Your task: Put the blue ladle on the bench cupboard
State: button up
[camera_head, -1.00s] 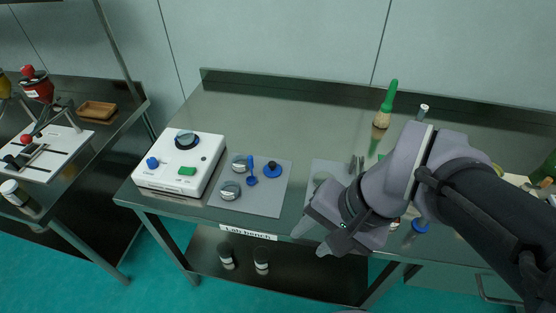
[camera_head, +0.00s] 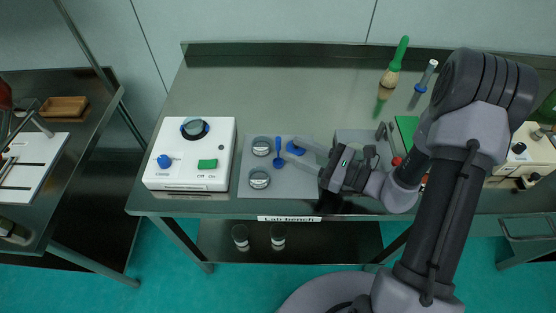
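The blue ladle (camera_head: 278,152) lies on a grey mat (camera_head: 257,189) on the bench, its handle pointing to the back. It is just right of two round metal-rimmed sieves or dishes. My gripper (camera_head: 289,151) is open, its two fingers pointing left at the ladle, with their tips close beside it. I cannot tell whether they touch it, and I see nothing held. A metal front with a bar handle (camera_head: 527,236) shows below the bench at the right edge. I cannot tell whether it is the bench cupboard.
A white control box (camera_head: 190,180) stands left of the mat. A green-handled brush (camera_head: 394,65) stands at the back right. The back middle of the bench (camera_head: 270,85) is clear.

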jog(key=b+x, duration=0.2)
jog(key=x, duration=0.7)
jog(key=shift+w+f, duration=0.15)
jog(key=shift+f, duration=0.05)
grip_shut()
dwell(0.9)
